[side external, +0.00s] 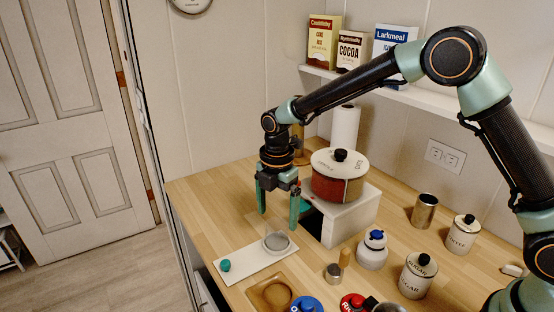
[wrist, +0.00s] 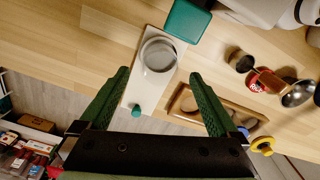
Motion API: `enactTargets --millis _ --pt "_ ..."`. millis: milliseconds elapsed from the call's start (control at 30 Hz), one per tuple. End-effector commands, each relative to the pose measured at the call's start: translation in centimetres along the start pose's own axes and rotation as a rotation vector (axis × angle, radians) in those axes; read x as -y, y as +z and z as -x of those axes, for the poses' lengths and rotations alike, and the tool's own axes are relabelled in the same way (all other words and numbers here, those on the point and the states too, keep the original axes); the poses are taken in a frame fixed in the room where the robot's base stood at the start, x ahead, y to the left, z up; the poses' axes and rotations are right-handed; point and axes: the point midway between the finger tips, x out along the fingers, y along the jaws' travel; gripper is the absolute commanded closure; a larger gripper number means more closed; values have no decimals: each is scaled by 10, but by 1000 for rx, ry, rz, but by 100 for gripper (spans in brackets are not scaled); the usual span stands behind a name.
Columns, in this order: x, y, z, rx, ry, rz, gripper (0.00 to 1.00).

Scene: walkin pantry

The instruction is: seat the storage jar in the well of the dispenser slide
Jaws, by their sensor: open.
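The storage jar (side external: 276,238) is a clear, round glass vessel. It stands upright at the box end of the white dispenser slide (side external: 245,264), which has a teal knob (side external: 225,265) at its other end. In the wrist view the jar (wrist: 159,54) shows as a round rim on the slide (wrist: 136,88). It appears to sit over the round well, but I cannot tell how deep its base is. My gripper (side external: 278,218) is open and empty, with its green fingers pointing down, above and behind the jar. In the wrist view the jar lies beyond the fingertips (wrist: 160,80).
A white dispenser box (side external: 342,220) with a dark opening carries a lidded red pot (side external: 338,185) behind the slide. A wooden tray (side external: 252,292) lies in front. A white bottle (side external: 372,252), canisters (side external: 417,277) and a metal cup (side external: 424,210) stand to the right. The counter left of the slide is clear.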

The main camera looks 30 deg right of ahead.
Motion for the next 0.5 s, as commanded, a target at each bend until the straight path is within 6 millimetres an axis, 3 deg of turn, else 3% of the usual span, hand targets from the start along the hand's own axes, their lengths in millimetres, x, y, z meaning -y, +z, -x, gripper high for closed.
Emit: enactTargets --millis 200,500 --pt "-1 0 42 0 4 0 3" --pt "3 3 69 0 11 -36 3"
